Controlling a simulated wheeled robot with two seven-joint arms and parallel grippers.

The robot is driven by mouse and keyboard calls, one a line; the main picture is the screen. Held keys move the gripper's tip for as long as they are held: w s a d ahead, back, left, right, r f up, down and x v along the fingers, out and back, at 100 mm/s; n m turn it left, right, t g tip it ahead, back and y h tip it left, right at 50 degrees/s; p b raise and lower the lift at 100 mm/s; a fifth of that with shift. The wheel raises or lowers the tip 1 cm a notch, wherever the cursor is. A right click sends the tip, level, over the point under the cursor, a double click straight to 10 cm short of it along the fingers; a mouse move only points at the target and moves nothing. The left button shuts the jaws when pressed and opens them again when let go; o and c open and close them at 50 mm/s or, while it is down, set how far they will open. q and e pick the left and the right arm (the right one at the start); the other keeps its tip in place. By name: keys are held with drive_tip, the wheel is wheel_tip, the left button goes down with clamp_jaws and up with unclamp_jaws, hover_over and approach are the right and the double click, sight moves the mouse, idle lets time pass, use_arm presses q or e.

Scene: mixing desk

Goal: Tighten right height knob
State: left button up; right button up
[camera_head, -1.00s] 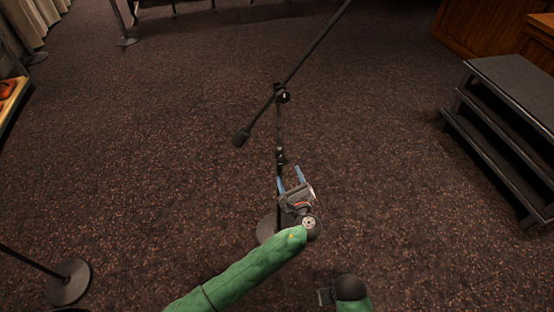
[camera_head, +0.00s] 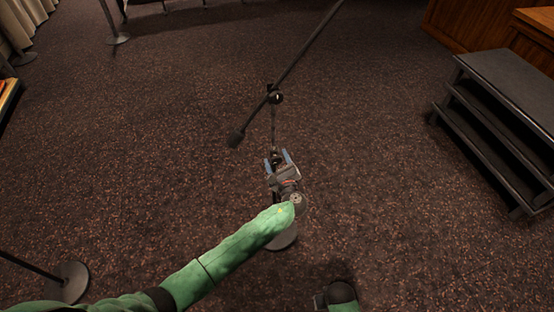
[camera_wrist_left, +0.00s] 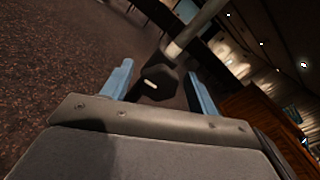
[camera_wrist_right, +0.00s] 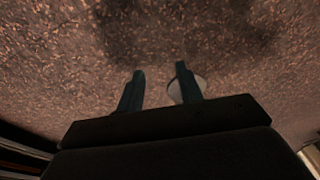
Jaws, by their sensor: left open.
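A black microphone stand with a thin pole (camera_head: 273,125) and a slanted boom arm (camera_head: 300,62) stands ahead of me on the carpet. Its height knob (camera_head: 276,157) is a dark collar on the pole. In the left wrist view the dark knob (camera_wrist_left: 158,82) with a pale mark lies between my blue fingers. My left gripper (camera_head: 278,159) is open around the knob; contact with it cannot be told. My right gripper (camera_wrist_right: 160,85) is open and empty, low over the carpet. In the head view its fingers are not clear.
The stand's round base (camera_head: 283,238) is partly hidden behind my left arm. Black steps (camera_head: 500,110) stand at the right. A stanchion base (camera_head: 66,282) is at the lower left. The carpet between is clear.

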use_arm(q)
drive_tip(key=shift+c, duration=0.2)
drive_tip(key=c, duration=1)
drive_tip(key=shift+o, duration=0.2)
use_arm(e)
drive_tip(key=shift+a, duration=0.1)
drive_tip(key=shift+w, duration=0.1)
use_arm(q)
drive_tip(key=m+p, duration=0.5)
drive_tip(key=m, duration=0.1)
drive_tip(key=shift+r, duration=0.1)
drive_tip(key=shift+m+p, duration=0.45)
drive_tip(key=shift+m, duration=0.15)
use_arm(e)
drive_tip(key=s+d+f, duration=0.2)
drive_tip(key=f, duration=0.5)
drive_tip(key=s+d+f, duration=0.2)
drive_tip(key=f, duration=0.6)
drive_tip(key=shift+s+f+t, duration=0.15)
drive_tip(key=shift+t, duration=0.15)
drive_tip(key=shift+d, duration=0.1)
use_arm(q)
drive_tip(key=o, duration=1)
